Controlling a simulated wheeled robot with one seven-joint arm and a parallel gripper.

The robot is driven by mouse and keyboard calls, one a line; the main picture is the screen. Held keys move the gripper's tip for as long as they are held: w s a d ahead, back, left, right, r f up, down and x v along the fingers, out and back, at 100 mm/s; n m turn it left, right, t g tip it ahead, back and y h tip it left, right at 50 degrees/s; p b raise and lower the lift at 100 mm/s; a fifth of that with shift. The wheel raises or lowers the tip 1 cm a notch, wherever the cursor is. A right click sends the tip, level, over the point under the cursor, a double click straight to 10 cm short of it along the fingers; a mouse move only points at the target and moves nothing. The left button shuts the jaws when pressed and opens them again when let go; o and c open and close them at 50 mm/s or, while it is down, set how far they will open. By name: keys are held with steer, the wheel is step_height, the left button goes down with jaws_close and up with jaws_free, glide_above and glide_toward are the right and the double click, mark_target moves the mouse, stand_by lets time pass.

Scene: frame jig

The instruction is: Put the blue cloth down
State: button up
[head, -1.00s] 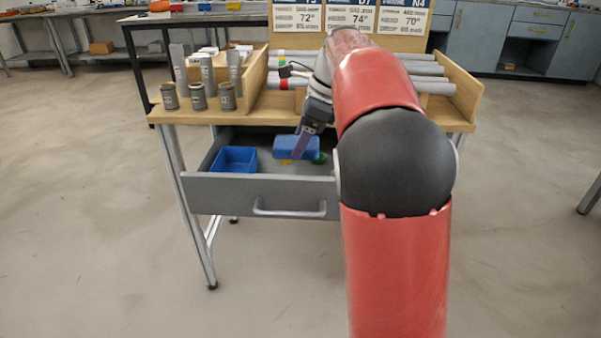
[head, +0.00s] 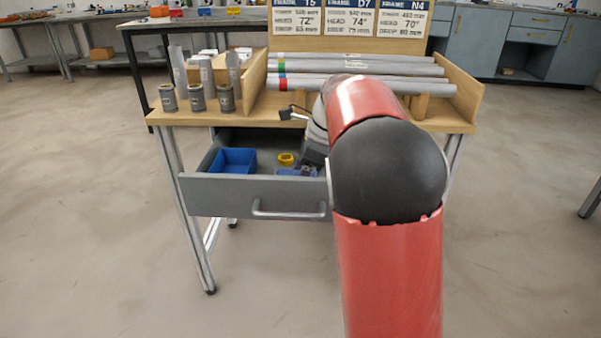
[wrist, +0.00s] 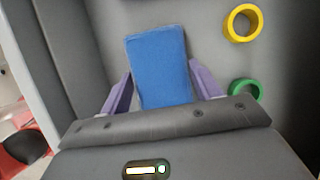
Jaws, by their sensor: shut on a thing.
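The blue cloth (wrist: 158,62) is a flat rectangular block shape between the two purple fingers of my gripper (wrist: 160,88) in the wrist view. My gripper is shut on it, inside the open grey drawer (head: 255,196). In the head view a sliver of the blue cloth (head: 288,172) shows low in the drawer, and my arm hides most of my gripper. I cannot tell whether the cloth touches the drawer floor.
A blue bin (head: 234,160) sits in the drawer's left part. A yellow ring (head: 286,159) and a green ring (wrist: 244,91) lie near the cloth.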

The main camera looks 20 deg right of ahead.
steer(key=o, duration=0.9)
steer(key=p+v, duration=0.2)
steer(key=v, duration=1)
steer(key=shift+r, duration=0.15)
steer(key=s+a+f+n+t+h, duration=0.1)
steer(key=s+f+n, duration=0.2)
steer(key=s+n, duration=0.4)
steer(key=s+a+f+n+t+h, duration=0.1)
steer(key=s+a+f+n+h, duration=0.1)
steer(key=s+f+n, duration=0.2)
steer(key=s+a+f+n+t+h, duration=0.1)
steer(key=s+a+f+n+t, duration=0.1)
steer(key=s+n, duration=0.8)
steer(key=shift+s+a+f+n, duration=0.1)
steer(key=shift+s+f, duration=0.2)
steer(key=shift+s, duration=0.75)
steer(key=shift+s+a+f+n, duration=0.1)
steer(key=shift+s+f, duration=0.2)
steer(key=shift+s, duration=0.7)
steer(key=shift+s+f+n, duration=0.1)
steer(key=shift+s+f, duration=0.15)
steer(key=shift+s, duration=0.8)
steer(key=shift+o, duration=0.2)
